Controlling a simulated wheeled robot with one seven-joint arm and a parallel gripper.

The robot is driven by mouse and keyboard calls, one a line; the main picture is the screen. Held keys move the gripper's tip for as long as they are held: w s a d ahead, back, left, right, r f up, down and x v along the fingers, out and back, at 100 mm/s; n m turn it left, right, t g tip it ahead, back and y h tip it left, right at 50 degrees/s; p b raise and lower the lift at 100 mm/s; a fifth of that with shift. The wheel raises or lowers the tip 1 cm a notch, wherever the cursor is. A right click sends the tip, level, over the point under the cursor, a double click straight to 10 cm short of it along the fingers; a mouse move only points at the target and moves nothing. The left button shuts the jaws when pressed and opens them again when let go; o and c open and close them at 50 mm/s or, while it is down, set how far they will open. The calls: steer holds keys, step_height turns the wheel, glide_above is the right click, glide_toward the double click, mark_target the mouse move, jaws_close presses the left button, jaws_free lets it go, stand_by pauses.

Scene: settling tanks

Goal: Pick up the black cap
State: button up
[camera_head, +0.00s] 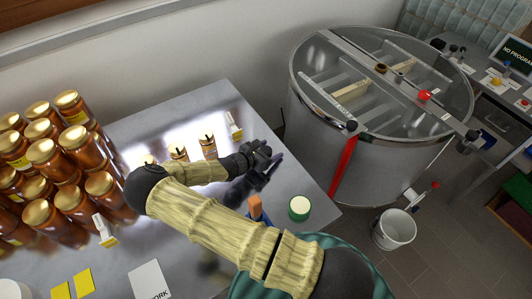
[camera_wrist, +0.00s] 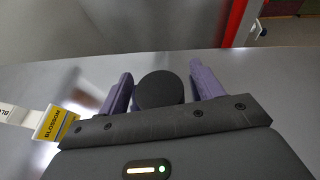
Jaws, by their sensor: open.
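The black cap (camera_wrist: 160,90) shows in the wrist view as a dark round disc over the grey metal table. It lies between the two purple fingers of my gripper (camera_wrist: 161,70), with a visible gap on each side. The fingers are spread open, and I cannot tell how far the cap is below them. In the head view my gripper (camera_head: 270,163) is low over the right part of the table (camera_head: 275,214). I cannot make out the cap there; the gripper and arm probably cover it.
Stacked amber jars (camera_head: 70,160) with gold lids crowd the table's left. A round green-rimmed container (camera_head: 299,208) and an orange-handled item (camera_head: 255,207) are near my arm. A yellow-and-white label (camera_wrist: 55,123) lies left of the gripper. A large steel tank (camera_head: 345,150) stands beyond the table's right edge.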

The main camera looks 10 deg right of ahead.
steer(key=c, duration=1.1)
steer(key=shift+o, duration=0.2)
step_height(320, 180, up, 28)
steer(key=b, duration=0.2)
